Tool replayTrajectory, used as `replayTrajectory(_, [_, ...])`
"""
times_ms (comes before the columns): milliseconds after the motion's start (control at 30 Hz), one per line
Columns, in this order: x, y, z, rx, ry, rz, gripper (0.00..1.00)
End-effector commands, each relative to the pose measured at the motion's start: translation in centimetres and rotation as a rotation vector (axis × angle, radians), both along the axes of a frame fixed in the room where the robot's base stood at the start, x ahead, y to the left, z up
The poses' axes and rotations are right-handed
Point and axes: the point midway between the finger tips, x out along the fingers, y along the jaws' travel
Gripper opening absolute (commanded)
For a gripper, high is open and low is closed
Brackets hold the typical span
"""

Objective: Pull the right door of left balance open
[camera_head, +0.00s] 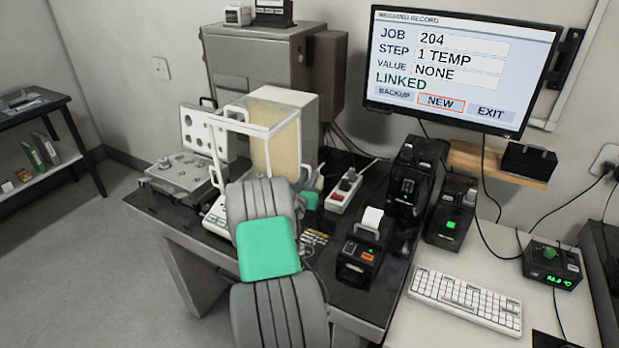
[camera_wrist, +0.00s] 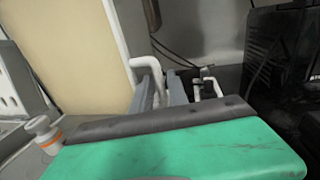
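The balance (camera_head: 243,127) stands on the dark table, with a white frame and a cream panel. In the wrist view its cream panel (camera_wrist: 65,50) and a white upright edge (camera_wrist: 117,45) fill the left side. A white bent door handle (camera_wrist: 149,63) sticks out beside that edge. My gripper (camera_wrist: 161,90) is at the handle, its two grey fingers close together with the handle's bar seemingly between them. I cannot tell whether they press on it. In the head view my arm covers the lower front of the balance and the fingertips are hidden. How far the door stands open is unclear.
A grey instrument (camera_head: 180,172) sits left of the balance. A power strip (camera_head: 345,188), a small printer (camera_head: 361,262) and black devices (camera_head: 412,180) stand to the right, close to my arm. A tall grey cabinet (camera_head: 255,65) is behind. Cables run along the wall.

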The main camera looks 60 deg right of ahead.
Motion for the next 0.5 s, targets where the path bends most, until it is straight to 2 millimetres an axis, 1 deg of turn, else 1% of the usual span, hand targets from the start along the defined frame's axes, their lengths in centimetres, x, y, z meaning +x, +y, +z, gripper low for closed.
replayTrajectory(200, [-0.9, 4.2, -0.2, 0.001, 0.0, 0.005, 0.2])
replayTrajectory(300, [-1.4, 5.9, -0.2, 0.001, -0.001, 0.005, 0.2])
replayTrajectory(400, [-1.8, 6.9, -0.2, 0.001, 0.0, 0.005, 0.2])
replayTrajectory(500, [-1.9, 7.1, 0.0, -0.001, -0.001, 0.003, 0.2])
